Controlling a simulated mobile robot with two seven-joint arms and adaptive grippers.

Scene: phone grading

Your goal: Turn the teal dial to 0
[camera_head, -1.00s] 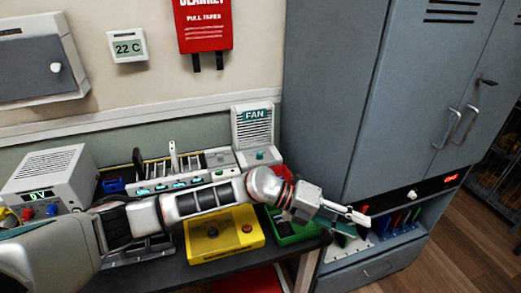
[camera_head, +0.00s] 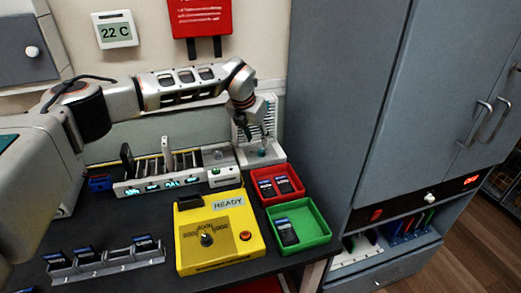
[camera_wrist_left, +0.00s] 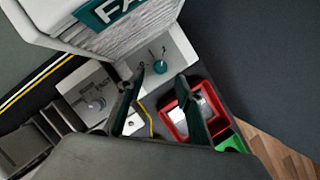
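The teal dial (camera_head: 262,152) sits on the pale base of the fan unit (camera_head: 243,118) at the back of the bench. It also shows in the left wrist view (camera_wrist_left: 159,66), with dark tick marks beside it; I cannot read its setting. My left gripper (camera_head: 257,136) points down just above the dial. In the left wrist view its two dark fingers (camera_wrist_left: 160,77) are spread, with nothing between them but the dial beyond the tips. I see no contact. The FAN label (camera_wrist_left: 108,10) shows partly there. My right gripper is not in view.
A red tray (camera_head: 299,194) and a green tray (camera_head: 321,238) holding phones stand in front of the fan. A yellow box (camera_head: 190,245) reads READY. A slotted rack (camera_head: 130,190) is left of the fan. A grey cabinet (camera_head: 330,100) rises close on the right.

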